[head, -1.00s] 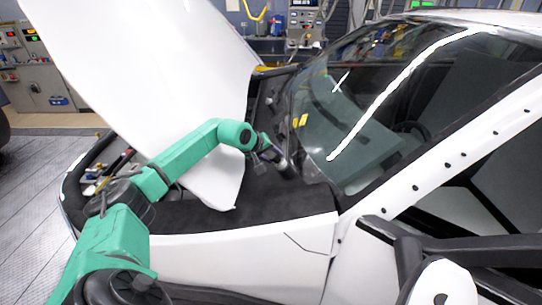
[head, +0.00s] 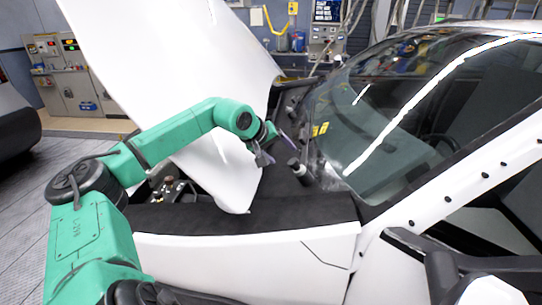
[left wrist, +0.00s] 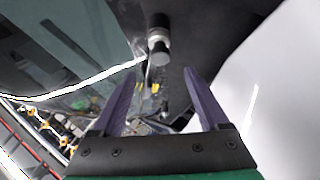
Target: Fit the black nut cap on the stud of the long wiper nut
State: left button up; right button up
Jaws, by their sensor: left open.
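A short dark cylinder with a pale band (left wrist: 158,40) shows beyond my fingertips in the left wrist view. It is likely the black nut cap at the long wiper nut, but I cannot tell whether the cap is seated. In the head view the dark cylinder (head: 297,167) stands tilted on the black cowl at the windshield's base. My left gripper (head: 272,150) is open and empty, to the left of the cylinder and apart from it. Its two purple fingers (left wrist: 160,75) are spread wide in the left wrist view. The stud itself cannot be made out. My right gripper is out of view.
The raised white hood (head: 190,80) stands close beside my left arm. The windshield (head: 400,120) rises to the right of the cylinder. The white fender (head: 250,260) lies in front, with the black cowl surface (head: 240,220) behind it.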

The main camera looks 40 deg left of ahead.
pick_arm(q)
jog(key=b+v, duration=0.3)
jog(key=v, duration=0.3)
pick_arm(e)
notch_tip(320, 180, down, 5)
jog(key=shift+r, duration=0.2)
pick_arm(q)
jog(key=shift+d, duration=0.1)
